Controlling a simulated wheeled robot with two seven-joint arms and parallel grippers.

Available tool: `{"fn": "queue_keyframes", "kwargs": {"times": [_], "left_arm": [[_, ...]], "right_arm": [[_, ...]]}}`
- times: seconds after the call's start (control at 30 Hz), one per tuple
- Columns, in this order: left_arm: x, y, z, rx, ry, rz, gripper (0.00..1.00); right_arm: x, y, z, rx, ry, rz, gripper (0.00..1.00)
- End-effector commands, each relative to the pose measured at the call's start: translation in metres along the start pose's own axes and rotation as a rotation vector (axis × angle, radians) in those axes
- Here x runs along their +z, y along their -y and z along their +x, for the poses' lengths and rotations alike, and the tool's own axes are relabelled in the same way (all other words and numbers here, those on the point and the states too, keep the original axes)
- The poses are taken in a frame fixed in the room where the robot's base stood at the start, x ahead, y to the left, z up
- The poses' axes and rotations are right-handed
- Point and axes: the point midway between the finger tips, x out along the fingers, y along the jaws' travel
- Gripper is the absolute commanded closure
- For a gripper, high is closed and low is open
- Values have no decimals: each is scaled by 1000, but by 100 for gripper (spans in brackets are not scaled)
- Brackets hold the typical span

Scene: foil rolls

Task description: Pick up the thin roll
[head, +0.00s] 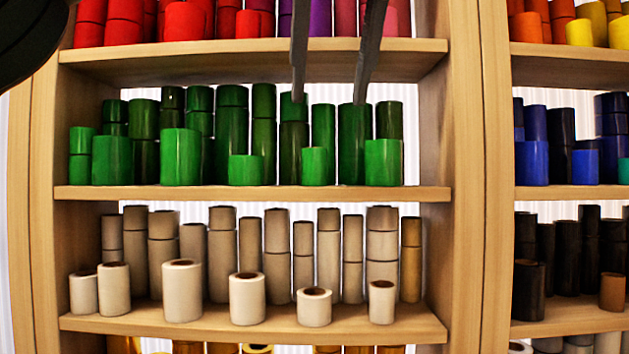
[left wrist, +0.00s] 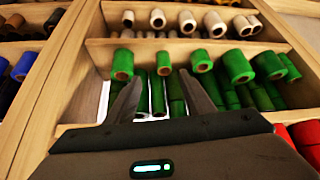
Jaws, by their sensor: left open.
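My left gripper (head: 329,99) reaches down from the top of the head view. Its two grey fingers are open and stand apart in front of the green rolls. A thin tall green roll (head: 323,122) stands between the fingertips in that view, behind a short green roll (head: 314,166). Another thin green roll (head: 264,120) stands to the left. In the left wrist view the open gripper (left wrist: 158,77) has the short green roll (left wrist: 163,62) beyond the gap between its tips. Nothing is held. Several rolls look thin, so I cannot tell which one is meant. My right gripper is not in view.
The green shelf (head: 250,193) is crowded, with wide rolls beside the thin ones. A board (head: 250,61) with red, purple and pink rolls lies above. Beige rolls (head: 183,290) fill the shelf below. A wooden upright (head: 465,180) divides off blue and black rolls at right.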

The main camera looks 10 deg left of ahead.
Motion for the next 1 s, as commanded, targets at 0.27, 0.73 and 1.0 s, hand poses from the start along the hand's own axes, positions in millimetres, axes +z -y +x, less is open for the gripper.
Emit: {"fn": "queue_keyframes", "kwargs": {"times": [0.27, 0.73, 1.0], "left_arm": [[0, 0, 45, 0, 2, 1, 52], [0, 1, 54, 1, -1, 0, 52], [1, 4, 68, 1, 1, 2, 52]], "right_arm": [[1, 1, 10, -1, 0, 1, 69], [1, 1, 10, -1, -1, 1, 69], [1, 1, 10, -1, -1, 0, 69]]}}
